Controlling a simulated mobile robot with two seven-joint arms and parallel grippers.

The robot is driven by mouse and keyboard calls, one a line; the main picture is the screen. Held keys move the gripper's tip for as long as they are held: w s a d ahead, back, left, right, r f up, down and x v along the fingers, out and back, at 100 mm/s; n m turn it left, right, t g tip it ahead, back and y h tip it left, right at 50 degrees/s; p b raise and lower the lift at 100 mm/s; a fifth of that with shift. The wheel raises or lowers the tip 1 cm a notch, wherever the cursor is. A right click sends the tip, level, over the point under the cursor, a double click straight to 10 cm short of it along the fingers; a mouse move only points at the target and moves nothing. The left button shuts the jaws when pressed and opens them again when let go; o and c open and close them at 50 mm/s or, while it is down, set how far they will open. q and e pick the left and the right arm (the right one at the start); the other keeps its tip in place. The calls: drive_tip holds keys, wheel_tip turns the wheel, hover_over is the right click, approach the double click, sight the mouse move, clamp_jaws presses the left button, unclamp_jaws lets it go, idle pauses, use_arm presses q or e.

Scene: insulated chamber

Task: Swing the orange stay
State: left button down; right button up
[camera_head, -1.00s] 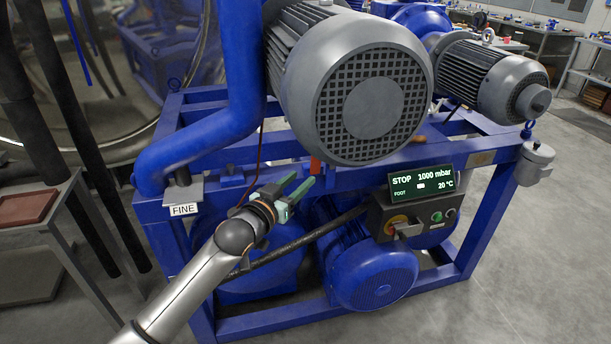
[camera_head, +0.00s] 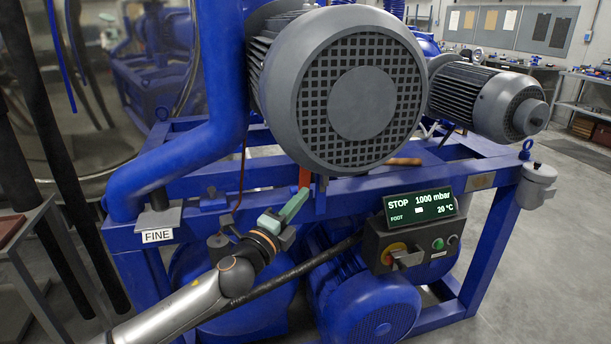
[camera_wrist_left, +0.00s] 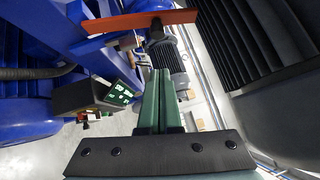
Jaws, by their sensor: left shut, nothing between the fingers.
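The orange stay (camera_head: 304,176) shows in the head view as a short upright strip at the blue frame's top rail, below the big grey motor. In the left wrist view the orange stay (camera_wrist_left: 140,20) is a long flat bar lying across the top, beyond my fingertips. My left gripper (camera_head: 298,201) has green fingers, pressed together and empty, pointing up and right just below the stay. The fingers of my left gripper (camera_wrist_left: 159,75) also show in the wrist view, with a gap in the picture between tips and bar. My right gripper is not in view.
The big grey motor (camera_head: 345,95) overhangs the stay closely. The blue frame (camera_head: 365,185) carries a pump. A control box (camera_head: 412,245) with a display (camera_head: 420,206) stands to the right. A blue pipe (camera_head: 222,90) rises at left. Open floor lies at right.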

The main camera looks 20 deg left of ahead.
use_arm(q)
drive_tip(key=w+a+r, duration=0.1)
drive_tip(key=w, duration=0.6)
drive_tip(key=shift+w+r, duration=0.3)
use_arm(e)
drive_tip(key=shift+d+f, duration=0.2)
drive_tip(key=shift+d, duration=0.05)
use_arm(q)
drive_tip(key=shift+a, duration=0.1)
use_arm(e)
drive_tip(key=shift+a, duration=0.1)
use_arm(q)
drive_tip(key=w+a+r+p, duration=0.1)
drive_tip(key=p, duration=0.2)
drive_tip(key=w+a+r+n+g+p, duration=0.1)
drive_tip(key=p, duration=0.2)
drive_tip(key=shift+w+y, duration=0.3)
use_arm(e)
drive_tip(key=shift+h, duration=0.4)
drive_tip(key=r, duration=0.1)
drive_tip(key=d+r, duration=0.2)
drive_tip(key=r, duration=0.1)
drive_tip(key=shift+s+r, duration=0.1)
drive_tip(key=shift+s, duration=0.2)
